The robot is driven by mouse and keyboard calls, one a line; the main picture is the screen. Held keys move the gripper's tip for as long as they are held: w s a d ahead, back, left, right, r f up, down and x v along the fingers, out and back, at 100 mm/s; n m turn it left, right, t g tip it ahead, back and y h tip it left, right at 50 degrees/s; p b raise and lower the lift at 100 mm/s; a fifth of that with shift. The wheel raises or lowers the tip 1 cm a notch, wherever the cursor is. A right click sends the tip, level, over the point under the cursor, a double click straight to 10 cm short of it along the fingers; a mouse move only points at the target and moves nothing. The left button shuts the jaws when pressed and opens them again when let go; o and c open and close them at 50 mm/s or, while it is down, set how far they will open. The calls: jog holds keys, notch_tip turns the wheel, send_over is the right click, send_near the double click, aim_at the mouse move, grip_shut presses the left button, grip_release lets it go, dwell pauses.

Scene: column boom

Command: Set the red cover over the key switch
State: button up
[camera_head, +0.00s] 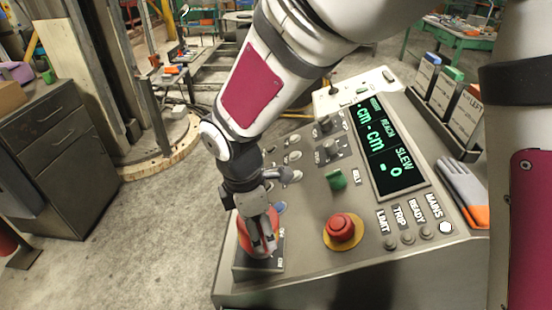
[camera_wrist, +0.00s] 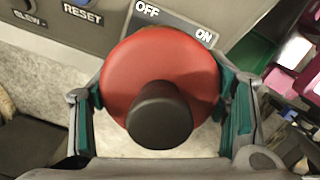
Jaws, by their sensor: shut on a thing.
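The red cover (camera_wrist: 125,75) is a round red dome with a black knob (camera_wrist: 160,115) on top. It is between the two green-padded fingers of my gripper (camera_head: 263,243), which is shut on it. In the head view the red cover (camera_head: 245,240) shows around the fingers, over the switch plate (camera_head: 245,266) at the console's front left corner. In the wrist view the plate's OFF and ON labels (camera_wrist: 178,22) stick out beyond the cover's far side. The key switch itself is hidden. I cannot tell whether the cover touches the plate.
A red mushroom button (camera_head: 341,228) on a yellow ring stands to the right of my gripper. A green knob (camera_head: 336,180) and several small knobs are farther back. A display (camera_head: 386,145) and gloves (camera_head: 463,190) lie to the right. The console's front edge is close.

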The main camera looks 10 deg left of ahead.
jog(key=shift+f, duration=1.75)
jog(key=shift+f, duration=0.2)
jog(key=o, duration=1.3)
jog(key=shift+s, duration=0.1)
jog(key=shift+r, duration=0.1)
